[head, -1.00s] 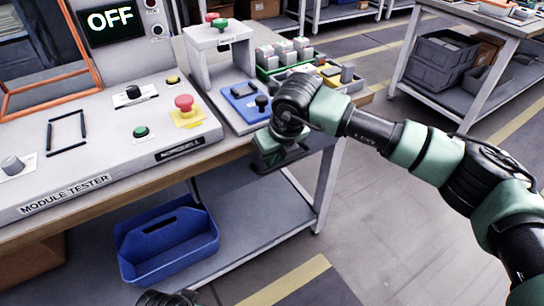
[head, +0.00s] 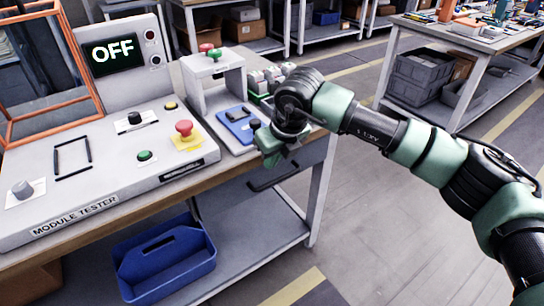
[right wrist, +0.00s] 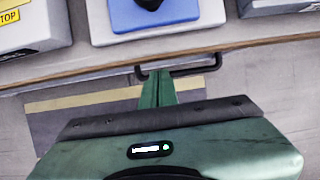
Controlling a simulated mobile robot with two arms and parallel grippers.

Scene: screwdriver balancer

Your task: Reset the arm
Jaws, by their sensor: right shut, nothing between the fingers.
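My right arm comes in from the right in the head view. Its green and black gripper (head: 272,162) is at the front edge of the workbench, by the bench's right end. The fingers are shut with nothing between them. In the right wrist view the shut green fingers (right wrist: 158,88) point towards the bench edge, and a thin black bar (right wrist: 195,70) shows beside their tips. I cannot tell whether the fingers touch it. My left gripper is not in view.
The module tester (head: 105,180) with its OFF display (head: 113,50) and red button (head: 184,127) fills the bench's left. A blue fixture (head: 235,122) lies close behind my right gripper. A blue tote (head: 165,262) is on the lower shelf. Open floor lies right of the bench.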

